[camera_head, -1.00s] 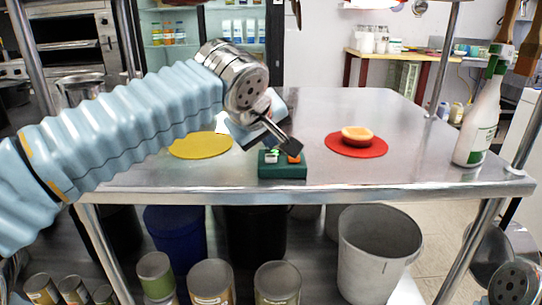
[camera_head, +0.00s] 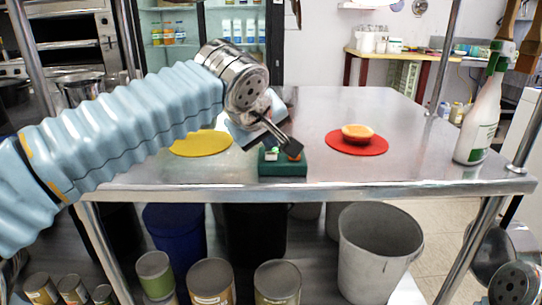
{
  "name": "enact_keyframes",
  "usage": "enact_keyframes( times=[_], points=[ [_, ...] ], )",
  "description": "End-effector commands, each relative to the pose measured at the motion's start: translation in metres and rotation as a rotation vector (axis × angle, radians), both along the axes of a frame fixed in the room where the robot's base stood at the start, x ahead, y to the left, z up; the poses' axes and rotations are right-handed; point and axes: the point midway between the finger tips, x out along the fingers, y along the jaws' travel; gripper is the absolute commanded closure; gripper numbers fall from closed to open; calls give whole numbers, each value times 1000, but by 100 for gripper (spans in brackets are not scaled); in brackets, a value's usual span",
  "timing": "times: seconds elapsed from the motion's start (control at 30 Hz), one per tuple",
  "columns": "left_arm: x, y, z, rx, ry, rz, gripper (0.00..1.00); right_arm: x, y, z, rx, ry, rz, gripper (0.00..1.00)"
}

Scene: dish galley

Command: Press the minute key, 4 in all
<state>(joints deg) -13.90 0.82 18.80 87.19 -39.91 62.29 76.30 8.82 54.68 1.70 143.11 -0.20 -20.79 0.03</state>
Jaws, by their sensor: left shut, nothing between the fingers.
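A small dark green box (camera_head: 283,169) sits near the front edge of the steel table. On its top are a pale key (camera_head: 271,156) at the left and an orange key (camera_head: 297,157) at the right, the orange one mostly hidden behind my fingertips. No label can be read, so I cannot tell which is the minute key. My left gripper (camera_head: 292,150) is shut and empty, its tips angled down over the orange key. I cannot tell whether they touch it.
A yellow disc (camera_head: 200,143) lies left of my gripper. A red mat (camera_head: 345,145) with a bun (camera_head: 357,132) lies to the right. A white and green bottle (camera_head: 481,121) stands at the table's right end. The steel table (camera_head: 400,165) is clear around the box.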

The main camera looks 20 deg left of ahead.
Motion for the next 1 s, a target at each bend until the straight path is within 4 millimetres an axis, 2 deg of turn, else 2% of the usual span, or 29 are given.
enact_keyframes(
  times=[1.0],
  points=[
    [0,0,-9,0,0,0,100,0,0,-8,0,0,0,100]
  ],
)
